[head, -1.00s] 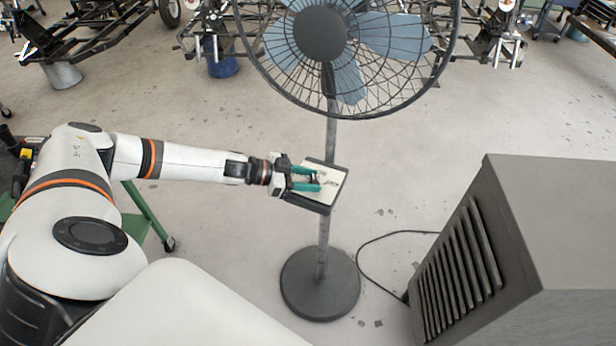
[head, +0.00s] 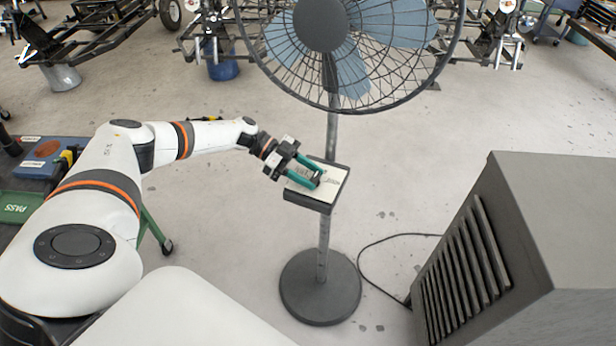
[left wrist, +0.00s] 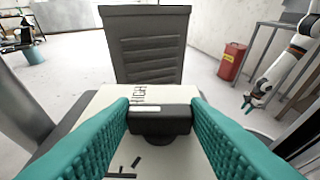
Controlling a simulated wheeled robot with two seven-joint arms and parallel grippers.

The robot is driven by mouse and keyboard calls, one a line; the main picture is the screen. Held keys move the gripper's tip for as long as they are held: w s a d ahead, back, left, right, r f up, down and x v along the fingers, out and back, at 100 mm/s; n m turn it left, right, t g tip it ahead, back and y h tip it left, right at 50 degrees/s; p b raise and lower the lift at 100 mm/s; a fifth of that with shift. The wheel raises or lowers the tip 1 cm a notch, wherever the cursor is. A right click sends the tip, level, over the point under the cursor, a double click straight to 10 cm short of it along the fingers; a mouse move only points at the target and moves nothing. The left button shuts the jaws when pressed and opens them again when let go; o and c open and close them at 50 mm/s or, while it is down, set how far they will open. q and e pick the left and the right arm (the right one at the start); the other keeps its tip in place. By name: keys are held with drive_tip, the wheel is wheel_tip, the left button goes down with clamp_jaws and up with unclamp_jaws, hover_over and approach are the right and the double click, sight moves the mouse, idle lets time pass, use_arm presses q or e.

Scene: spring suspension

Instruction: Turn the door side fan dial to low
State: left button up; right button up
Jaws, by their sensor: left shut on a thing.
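The fan's control box (head: 336,193) is a dark box with a pale labelled top, fixed to the stand pole below the fan (head: 320,25). My left gripper (head: 318,180) has teal fingers and is shut on the dial at this box. In the left wrist view the black dial (left wrist: 160,119) sits between both fingers, with a white mark across it. "HIGH" shows beyond the dial, and part of another label shows nearer; "LOW" cannot be read. My right gripper (left wrist: 249,103) hangs small and distant in the left wrist view; its opening is unclear.
A grey louvred cabinet (head: 540,220) stands at the right, with a black cable (head: 385,237) on the floor. The fan's round base (head: 320,288) is below the box. A red bin (left wrist: 233,60) stands beyond. Floor around the stand is mostly clear.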

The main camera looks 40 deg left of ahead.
use_arm(q)
drive_tip(key=shift+r, duration=0.1)
drive_tip(key=o, duration=1)
drive_tip(key=b+v, duration=0.3)
drive_tip(key=v, duration=0.9)
drive_tip(key=shift+w, duration=0.1)
drive_tip(key=shift+a, duration=0.1)
